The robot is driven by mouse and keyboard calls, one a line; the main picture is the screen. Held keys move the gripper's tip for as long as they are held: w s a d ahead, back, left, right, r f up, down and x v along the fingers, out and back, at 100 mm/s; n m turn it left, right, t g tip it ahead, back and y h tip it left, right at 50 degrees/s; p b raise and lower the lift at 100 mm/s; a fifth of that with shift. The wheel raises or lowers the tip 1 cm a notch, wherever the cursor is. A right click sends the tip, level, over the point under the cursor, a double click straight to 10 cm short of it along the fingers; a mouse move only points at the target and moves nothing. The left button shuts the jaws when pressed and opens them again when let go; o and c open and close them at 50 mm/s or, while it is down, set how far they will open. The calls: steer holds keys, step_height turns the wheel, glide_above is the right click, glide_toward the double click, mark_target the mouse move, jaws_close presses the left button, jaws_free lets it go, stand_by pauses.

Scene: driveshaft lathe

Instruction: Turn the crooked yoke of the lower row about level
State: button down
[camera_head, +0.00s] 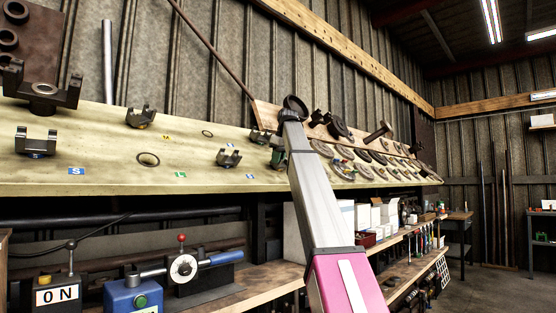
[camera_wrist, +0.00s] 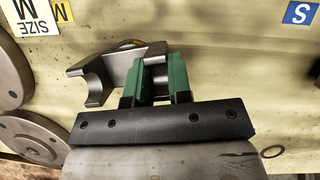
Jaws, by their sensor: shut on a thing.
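My gripper (camera_wrist: 155,66) has green fingers, which are shut on a grey metal yoke (camera_wrist: 97,82) against the slanted board. In the wrist view the yoke sits tilted, its left arm lower, and the fingers hide part of it. In the head view my gripper (camera_head: 279,158) shows as a green patch at the right of the lower row, behind my arm, and the held yoke is largely hidden. Two other lower-row yokes, one at the left (camera_head: 36,143) and one in the middle (camera_head: 229,158), look about upright on the board.
The pale green board (camera_head: 110,150) also carries an upper yoke (camera_head: 141,117) and empty rings. Several discs (camera_head: 345,170) lie to the right, close to my gripper. A blue S label (camera_wrist: 300,12) marks bare board. A workbench (camera_head: 265,280) with tools stands below.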

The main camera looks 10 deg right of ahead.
steer(key=shift+r, duration=0.2)
stand_by(0.4)
steer(key=shift+m+y, duration=0.3)
steer(key=shift+m, duration=0.3)
steer(key=shift+s+f, duration=0.1)
steer(key=shift+s+f, duration=0.1)
steer(key=shift+f, duration=0.15)
steer(key=c, duration=1.1)
jaws_free()
steer(key=shift+c, duration=0.2)
steer(key=shift+o, duration=0.9)
steer(key=shift+r, duration=0.1)
steer(key=shift+r, duration=0.1)
